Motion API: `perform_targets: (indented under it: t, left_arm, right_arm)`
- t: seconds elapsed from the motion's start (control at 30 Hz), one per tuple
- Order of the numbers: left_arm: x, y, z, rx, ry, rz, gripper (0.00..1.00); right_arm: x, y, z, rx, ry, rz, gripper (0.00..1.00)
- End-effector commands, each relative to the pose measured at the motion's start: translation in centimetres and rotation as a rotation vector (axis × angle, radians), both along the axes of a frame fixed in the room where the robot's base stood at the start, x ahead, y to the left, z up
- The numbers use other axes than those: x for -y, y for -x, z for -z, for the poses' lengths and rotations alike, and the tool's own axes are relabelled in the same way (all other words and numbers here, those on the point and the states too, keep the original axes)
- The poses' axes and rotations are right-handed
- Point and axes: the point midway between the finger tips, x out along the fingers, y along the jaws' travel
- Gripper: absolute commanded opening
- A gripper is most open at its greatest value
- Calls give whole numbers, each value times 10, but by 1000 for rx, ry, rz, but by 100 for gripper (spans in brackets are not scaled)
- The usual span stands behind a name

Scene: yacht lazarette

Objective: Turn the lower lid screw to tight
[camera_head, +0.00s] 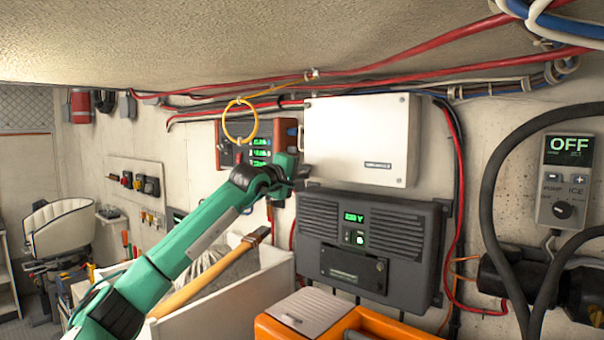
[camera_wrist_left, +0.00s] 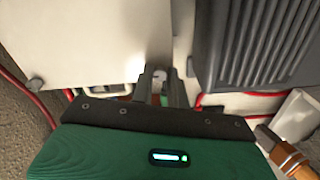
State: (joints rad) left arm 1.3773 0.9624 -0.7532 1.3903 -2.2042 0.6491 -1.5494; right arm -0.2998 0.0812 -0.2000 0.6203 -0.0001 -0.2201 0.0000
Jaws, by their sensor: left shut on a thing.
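The white box with its lid (camera_head: 360,140) is mounted on the wall, and its lid looks closed. My left gripper (camera_head: 303,172) is at the box's lower left edge, shut on a small part there that appears to be the lower lid screw. In the left wrist view, my left gripper's fingers (camera_wrist_left: 161,88) close around this pale screw end (camera_wrist_left: 160,74), which is mostly hidden between them. Its turn position cannot be read. Another lid screw (camera_wrist_left: 36,84) shows farther along the same box edge, apart from the gripper. My right gripper is not in view.
A dark grey ribbed unit (camera_head: 370,245) hangs just below the box. A red-framed device with green displays (camera_head: 258,150) and a yellow ring (camera_head: 240,122) are close to the left. Red cables (camera_head: 420,60) run above. A wooden handle (camera_head: 215,275) and orange case (camera_head: 350,325) are below.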

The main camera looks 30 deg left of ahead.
Motion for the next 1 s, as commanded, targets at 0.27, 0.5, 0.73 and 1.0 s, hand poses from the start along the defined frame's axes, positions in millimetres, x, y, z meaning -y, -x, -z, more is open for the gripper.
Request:
perform_targets:
  t: [0.27, 0.5, 0.73, 1.0]
  left_arm:
    - [0, 0, 1, 0, -6, 0, 0]
    - [0, 0, 1, -1, -5, 0, 35]
    - [0, 0, 0, 0, -5, 0, 38]
    - [-2, 19, 4, 1, -7, -1, 38]
  right_arm:
    - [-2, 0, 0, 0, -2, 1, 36]
    - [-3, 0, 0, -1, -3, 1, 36]
    - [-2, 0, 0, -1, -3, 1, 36]
    - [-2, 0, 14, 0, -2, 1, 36]
